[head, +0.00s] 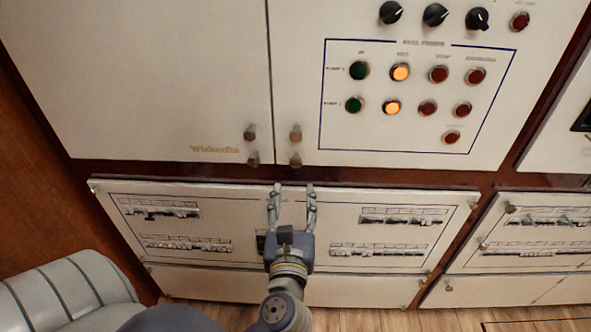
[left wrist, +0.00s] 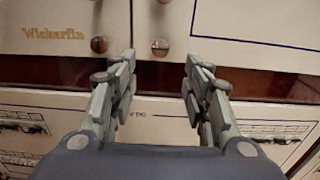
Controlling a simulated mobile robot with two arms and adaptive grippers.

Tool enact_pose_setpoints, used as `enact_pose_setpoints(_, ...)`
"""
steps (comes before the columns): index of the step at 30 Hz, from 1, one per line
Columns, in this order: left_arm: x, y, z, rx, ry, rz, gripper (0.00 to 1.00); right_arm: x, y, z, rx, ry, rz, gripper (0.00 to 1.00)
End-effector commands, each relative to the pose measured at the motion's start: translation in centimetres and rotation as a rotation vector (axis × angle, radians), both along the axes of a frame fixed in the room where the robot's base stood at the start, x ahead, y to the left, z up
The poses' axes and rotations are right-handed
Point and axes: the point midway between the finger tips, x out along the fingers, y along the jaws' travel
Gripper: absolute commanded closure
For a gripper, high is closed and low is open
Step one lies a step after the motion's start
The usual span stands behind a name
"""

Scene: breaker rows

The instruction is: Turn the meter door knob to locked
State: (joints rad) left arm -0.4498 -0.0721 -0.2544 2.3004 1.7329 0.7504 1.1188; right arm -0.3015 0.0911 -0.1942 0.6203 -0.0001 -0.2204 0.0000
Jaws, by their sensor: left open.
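Small brownish round knobs sit at the lower inner corners of two cream doors. The left door has an upper knob (head: 250,133) and a lower knob (head: 253,158); the right door has an upper knob (head: 295,132) and a lower knob (head: 295,160). No readable label shows which one is the meter door knob. My left gripper (head: 293,190) is open and empty just below the right door's lower knob. In the left wrist view, that knob (left wrist: 160,47) shows between and beyond the fingertips (left wrist: 160,65); the left door's lower knob (left wrist: 99,44) is left of them. My right gripper is not in view.
Below is a breaker panel (head: 210,220) with rows of breakers, partly hidden by my left arm. The right door carries a pump panel (head: 345,125) with lit orange buttons and black rotary knobs (head: 435,15) above. A grey ribbed seat (head: 65,290) stands at lower left.

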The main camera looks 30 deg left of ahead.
Motion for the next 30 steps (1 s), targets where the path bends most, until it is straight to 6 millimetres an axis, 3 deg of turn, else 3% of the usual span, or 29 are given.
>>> enact_pose_setpoints(9,5.2,3.1,0.4,0.009,-0.001,0.0,0.56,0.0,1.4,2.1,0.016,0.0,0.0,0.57)
enact_pose_setpoints(15,7.5,4.6,0.2,0.008,0.002,-0.002,0.56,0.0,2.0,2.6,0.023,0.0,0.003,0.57)
enact_pose_setpoints(28,8.4,5.1,0.0,0.006,0.003,-0.001,0.56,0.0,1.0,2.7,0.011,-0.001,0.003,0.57)
enact_pose_setpoints(30,8.4,5.1,0.0,0.006,0.003,-0.001,0.72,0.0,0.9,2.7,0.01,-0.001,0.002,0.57)
